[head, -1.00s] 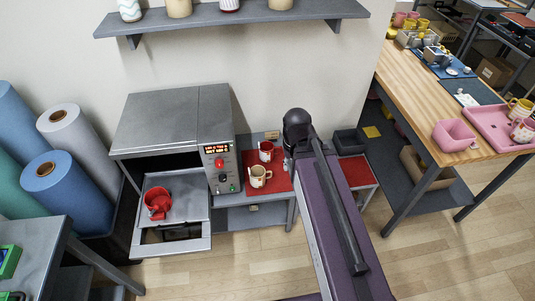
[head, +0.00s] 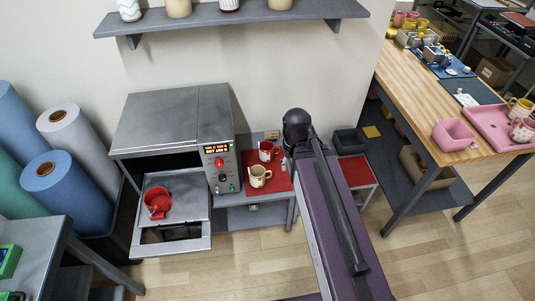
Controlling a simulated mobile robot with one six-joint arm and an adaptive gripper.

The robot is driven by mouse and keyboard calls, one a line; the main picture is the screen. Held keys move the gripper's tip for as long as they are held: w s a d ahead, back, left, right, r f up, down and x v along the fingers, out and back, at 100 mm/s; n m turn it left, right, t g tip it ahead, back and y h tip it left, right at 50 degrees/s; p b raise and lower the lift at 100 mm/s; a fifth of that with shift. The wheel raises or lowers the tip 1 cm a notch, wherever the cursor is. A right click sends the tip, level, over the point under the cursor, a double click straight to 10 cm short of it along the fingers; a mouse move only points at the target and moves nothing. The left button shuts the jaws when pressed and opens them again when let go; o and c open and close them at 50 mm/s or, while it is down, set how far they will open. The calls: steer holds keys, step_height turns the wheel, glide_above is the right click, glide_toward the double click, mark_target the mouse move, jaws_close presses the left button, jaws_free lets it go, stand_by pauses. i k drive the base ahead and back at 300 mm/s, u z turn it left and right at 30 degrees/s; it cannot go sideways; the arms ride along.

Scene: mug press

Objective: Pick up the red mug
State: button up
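A red mug (head: 266,151) with a pale rim or inside stands upright on the red mat (head: 282,182), beside the press. Its right side is close to the dark end joint of my arm in the picture. A cream mug (head: 259,176) stands just in front of it. My arm, with a purple link, reaches up from the bottom of the head view to the right of the mugs. My gripper cannot be made out; it seems hidden behind the arm, so I cannot tell whether it touches the red mug.
The grey press (head: 172,122) stands left of the mugs, with its control panel (head: 220,168) facing out. A red cup-like fixture (head: 157,203) sits on its pulled-out tray. A wooden table (head: 425,110) with mugs stands right. A shelf (head: 235,17) hangs above.

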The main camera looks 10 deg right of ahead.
mark_target(266, 146)
steer(key=u, duration=0.15)
steer(key=k, duration=0.5)
steer(key=u, duration=0.5)
steer(key=k, duration=0.85)
steer(key=u, duration=0.7)
steer(key=i, duration=1.4)
steer(key=z, duration=0.6)
steer(key=i, duration=0.4)
steer(key=z, duration=0.3)
